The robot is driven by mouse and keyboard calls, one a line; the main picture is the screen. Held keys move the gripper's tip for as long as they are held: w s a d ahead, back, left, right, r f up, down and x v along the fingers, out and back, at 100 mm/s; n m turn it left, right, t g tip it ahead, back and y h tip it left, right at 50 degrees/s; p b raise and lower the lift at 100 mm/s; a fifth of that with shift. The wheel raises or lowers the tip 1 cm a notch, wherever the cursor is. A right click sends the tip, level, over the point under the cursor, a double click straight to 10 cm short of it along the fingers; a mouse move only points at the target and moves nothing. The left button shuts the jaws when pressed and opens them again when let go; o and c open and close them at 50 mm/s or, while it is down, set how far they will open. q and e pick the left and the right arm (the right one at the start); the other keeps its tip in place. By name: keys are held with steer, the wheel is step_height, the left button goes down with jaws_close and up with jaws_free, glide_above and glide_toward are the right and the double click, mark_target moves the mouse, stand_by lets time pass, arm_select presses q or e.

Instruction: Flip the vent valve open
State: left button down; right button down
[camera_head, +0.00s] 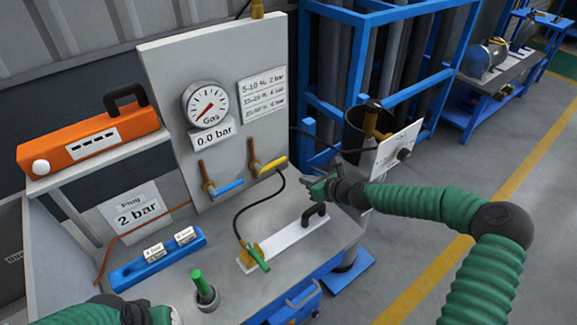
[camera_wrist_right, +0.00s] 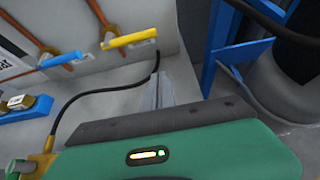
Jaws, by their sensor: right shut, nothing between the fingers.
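Two valves sit on the upright grey panel (camera_head: 160,75): one with a blue lever (camera_head: 229,187) and one with a yellow lever (camera_head: 273,165). Both levers also show in the right wrist view, blue (camera_wrist_right: 62,59) and yellow (camera_wrist_right: 130,39). I cannot tell which is the vent valve. A brass fitting with a green lever (camera_head: 258,255) is on the white plate. My right gripper (camera_head: 315,187) is shut and empty, right of the yellow lever and apart from it. Its fingers (camera_wrist_right: 156,92) show in the wrist view. My left gripper (camera_head: 165,315) is mostly cut off at the bottom edge.
A gauge (camera_head: 207,104) hangs above a "0.0 bar" label. A black hose (camera_head: 243,211) runs to the white plate (camera_head: 295,243) with a black handle. A blue block (camera_head: 158,262) and a cup with a green stick (camera_head: 207,296) stand on the bench. A blue rack (camera_head: 350,85) is behind.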

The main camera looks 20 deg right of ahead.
arm_select(q)
steer(key=shift+w+a, duration=0.35)
arm_select(e)
steer(key=x, duration=0.9)
steer(key=shift+a, duration=0.35)
arm_select(q)
steer(key=shift+s+r+p, duration=0.1)
steer(key=shift+r+p, duration=0.05)
steer(key=shift+p, duration=0.2)
arm_select(e)
steer(key=shift+w+a+f, duration=0.15)
steer(key=shift+w+a, duration=0.05)
steer(key=shift+w, duration=0.45)
arm_select(q)
steer(key=shift+d+r+p, duration=0.15)
steer(key=shift+r+p, duration=0.35)
arm_select(e)
steer(key=r, duration=0.2)
steer(key=shift+w+d+r, duration=0.15)
steer(key=shift+w+r, duration=0.05)
steer(key=shift+r, duration=0.1)
arm_select(q)
steer(key=shift+r, duration=0.1)
arm_select(e)
steer(key=shift+r, duration=0.45)
arm_select(q)
steer(key=shift+r+p, duration=0.2)
steer(key=shift+p, duration=0.1)
arm_select(e)
steer(key=shift+r, duration=0.3)
